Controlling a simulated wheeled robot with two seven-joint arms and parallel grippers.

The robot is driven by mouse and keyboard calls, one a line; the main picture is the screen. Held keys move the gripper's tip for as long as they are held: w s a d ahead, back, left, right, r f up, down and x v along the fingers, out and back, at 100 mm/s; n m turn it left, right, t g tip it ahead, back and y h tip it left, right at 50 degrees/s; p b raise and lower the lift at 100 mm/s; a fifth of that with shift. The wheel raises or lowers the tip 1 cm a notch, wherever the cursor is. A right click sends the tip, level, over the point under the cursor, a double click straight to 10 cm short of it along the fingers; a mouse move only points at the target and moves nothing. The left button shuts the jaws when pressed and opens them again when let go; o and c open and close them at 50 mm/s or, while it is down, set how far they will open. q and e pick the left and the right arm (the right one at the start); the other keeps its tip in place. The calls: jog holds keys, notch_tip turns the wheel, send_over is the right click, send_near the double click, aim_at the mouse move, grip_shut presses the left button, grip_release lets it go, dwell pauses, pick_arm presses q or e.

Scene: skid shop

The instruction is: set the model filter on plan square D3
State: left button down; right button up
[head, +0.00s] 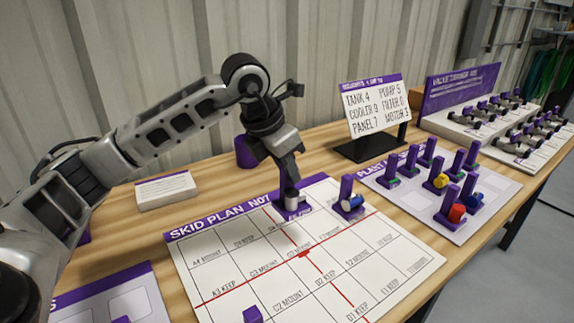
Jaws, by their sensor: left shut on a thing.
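My left gripper (287,172) reaches down over the far edge of the skid plan (235,268). It is shut on a small model with a grey cylinder (291,199) on a purple base. The label on that base is too small to read, so I cannot tell for sure that it is the model filter. The model is at the plan's far row, on or just above the sheet; I cannot tell which. The D3 label is not clearly legible. Another model with a blue and white cylinder (351,200) and purple upright stands just right of the held one. My right gripper is out of view.
A parts sheet (488,206) with several purple stands and red, yellow and blue models lies at right. A sign board (376,105) stands behind. A white labelled block (166,191) and purple cup (246,152) sit at the back. The plan's middle squares are clear; a purple piece (253,314) shows in front.

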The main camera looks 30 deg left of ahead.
aim_at(282, 189)
pick_arm(q)
jog(key=shift+f+b, duration=1.4)
jog(key=shift+f, duration=0.5)
jog(key=shift+f, duration=0.1)
jog(key=shift+f+b, duration=1.4)
jog(key=shift+f, duration=0.3)
jog(key=shift+f+b, duration=0.6)
jog(key=shift+f, duration=0.1)
jog(key=c, duration=1.2)
grip_release()
jog(key=shift+r, duration=0.1)
jog(key=shift+r+p, duration=0.55)
jog(key=shift+r, duration=0.1)
